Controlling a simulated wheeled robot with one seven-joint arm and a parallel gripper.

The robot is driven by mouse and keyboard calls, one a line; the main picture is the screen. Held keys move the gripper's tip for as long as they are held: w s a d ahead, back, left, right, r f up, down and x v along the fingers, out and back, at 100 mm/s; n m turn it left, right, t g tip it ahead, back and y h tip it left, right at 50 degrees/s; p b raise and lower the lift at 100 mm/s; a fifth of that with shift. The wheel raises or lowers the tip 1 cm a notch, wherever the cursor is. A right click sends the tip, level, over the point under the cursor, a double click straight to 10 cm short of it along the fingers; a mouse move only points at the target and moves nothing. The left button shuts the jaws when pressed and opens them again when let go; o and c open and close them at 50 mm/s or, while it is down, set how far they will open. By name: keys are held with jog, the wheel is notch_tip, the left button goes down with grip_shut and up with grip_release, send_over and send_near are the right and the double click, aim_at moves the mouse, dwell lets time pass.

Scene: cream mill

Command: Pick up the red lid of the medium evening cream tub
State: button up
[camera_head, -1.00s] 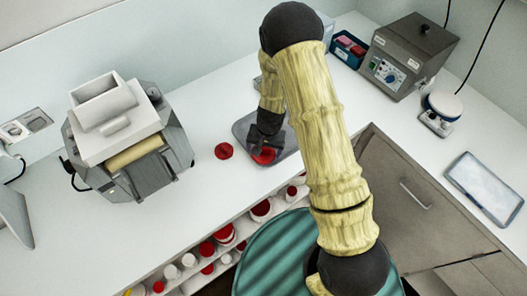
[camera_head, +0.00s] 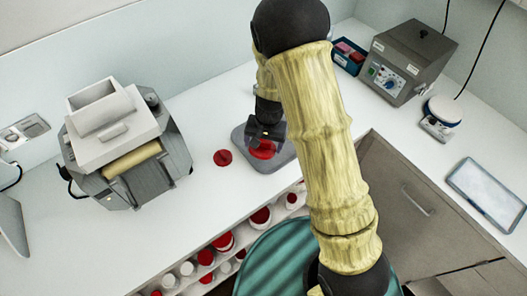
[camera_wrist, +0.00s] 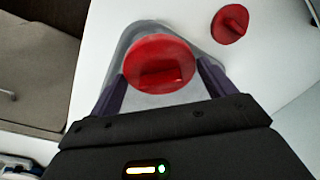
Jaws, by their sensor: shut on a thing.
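A round red lid (camera_wrist: 158,62) with a raised grip bar lies between the two fingers of my gripper (camera_wrist: 162,88) in the wrist view. My gripper is shut on it, with a dark finger at either side. In the head view my gripper (camera_head: 264,137) points down over a grey plate (camera_head: 284,158), and the red lid (camera_head: 263,150) shows just below the fingers. A tub under the lid is not visible. A second, smaller red lid (camera_head: 222,157) lies on the counter to the left; it also shows in the wrist view (camera_wrist: 230,24).
A grey and white mill (camera_head: 130,145) stands on the counter at left. Shelves below the counter edge hold several white and red tubs (camera_head: 223,243). A grey control box (camera_head: 408,60), a blue bin (camera_head: 347,55) and a tablet (camera_head: 487,192) are at right.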

jog(key=shift+r, duration=1.35)
